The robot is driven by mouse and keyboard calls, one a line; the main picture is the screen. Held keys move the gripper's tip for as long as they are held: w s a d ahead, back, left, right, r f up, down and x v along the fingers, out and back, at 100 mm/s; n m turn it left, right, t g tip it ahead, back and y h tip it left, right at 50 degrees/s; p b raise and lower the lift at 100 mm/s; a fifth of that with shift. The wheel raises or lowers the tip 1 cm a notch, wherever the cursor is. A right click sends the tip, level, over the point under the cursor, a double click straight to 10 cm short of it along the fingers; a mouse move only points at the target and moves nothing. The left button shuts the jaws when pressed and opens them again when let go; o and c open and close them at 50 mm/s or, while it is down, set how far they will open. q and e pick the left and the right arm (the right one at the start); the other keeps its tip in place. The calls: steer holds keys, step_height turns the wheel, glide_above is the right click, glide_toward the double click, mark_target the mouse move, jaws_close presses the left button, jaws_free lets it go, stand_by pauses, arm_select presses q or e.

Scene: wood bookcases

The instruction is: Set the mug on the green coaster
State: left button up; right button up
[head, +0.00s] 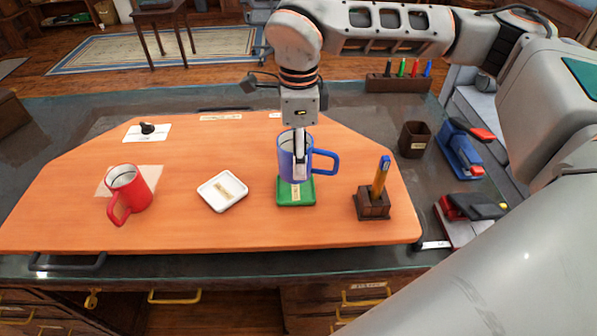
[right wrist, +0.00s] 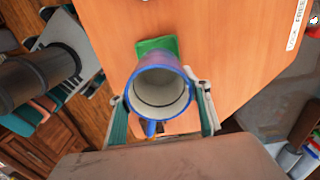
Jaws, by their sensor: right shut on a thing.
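The blue mug (head: 291,165) is upright, its handle to the right in the head view. My right gripper (head: 300,158) comes down from above and is shut on it. In the right wrist view the mug (right wrist: 161,90) sits between the two fingers (right wrist: 162,100), its empty inside showing. The green coaster (head: 296,198) is under the mug, its front part and a pale label visible; it also shows past the mug's rim in the right wrist view (right wrist: 156,45). I cannot tell whether the mug's base touches the coaster. My left gripper is not in view.
A white coaster (head: 222,191) lies left of the green one. A red mug (head: 128,190) stands farther left. A wooden pen holder (head: 373,204) stands close on the right. A dark cup (head: 415,140) and staplers (head: 460,150) are beyond the mat's right edge.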

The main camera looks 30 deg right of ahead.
steer(key=shift+f, duration=2.65)
steer(key=shift+f, duration=0.2)
steer(key=o, duration=1.3)
step_height(320, 180, up, 12)
steer(key=shift+r, duration=0.2)
